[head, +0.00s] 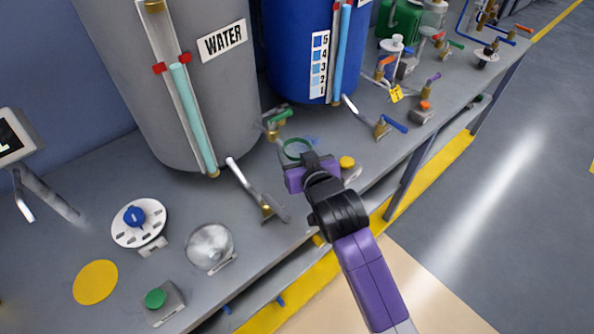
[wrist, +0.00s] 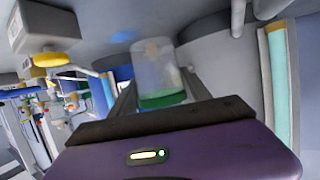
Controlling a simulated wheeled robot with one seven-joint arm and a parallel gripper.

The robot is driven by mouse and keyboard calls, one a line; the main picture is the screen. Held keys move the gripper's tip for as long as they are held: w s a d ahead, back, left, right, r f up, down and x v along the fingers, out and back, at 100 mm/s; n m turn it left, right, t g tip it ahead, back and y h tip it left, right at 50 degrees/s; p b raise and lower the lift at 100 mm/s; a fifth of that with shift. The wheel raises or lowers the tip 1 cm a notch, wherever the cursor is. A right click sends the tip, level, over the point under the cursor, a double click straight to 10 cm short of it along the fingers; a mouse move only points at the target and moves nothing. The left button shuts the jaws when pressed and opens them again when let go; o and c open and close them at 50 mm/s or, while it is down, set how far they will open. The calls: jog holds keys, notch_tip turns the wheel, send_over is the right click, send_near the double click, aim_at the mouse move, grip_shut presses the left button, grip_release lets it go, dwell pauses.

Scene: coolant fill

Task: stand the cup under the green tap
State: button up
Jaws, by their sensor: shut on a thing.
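The cup is clear with a green rim (head: 297,149); in the wrist view it shows as a clear body (wrist: 158,68) with a green band. My gripper (head: 296,160) is shut around it, with one finger on each side in the wrist view (wrist: 160,95). The cup looks upright, since the wrist picture is turned upside down.
A yellow button on a grey box (head: 348,163) stands right of my gripper. A silver lever on a brass fitting (head: 266,209) lies left. The blue tank (head: 292,50) and a blue-handled tap (head: 392,124) are beyond. The counter's front edge (head: 290,248) is near.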

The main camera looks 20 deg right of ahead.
jog(key=shift+f, duration=3.3)
jog(key=shift+f, duration=0.1)
jog(key=shift+f, duration=0.15)
jog(key=o, duration=1.4)
jog(key=shift+c, duration=0.2)
jog(key=shift+r, duration=0.3)
jog(key=v, duration=1.2)
jog(key=shift+b, duration=0.4)
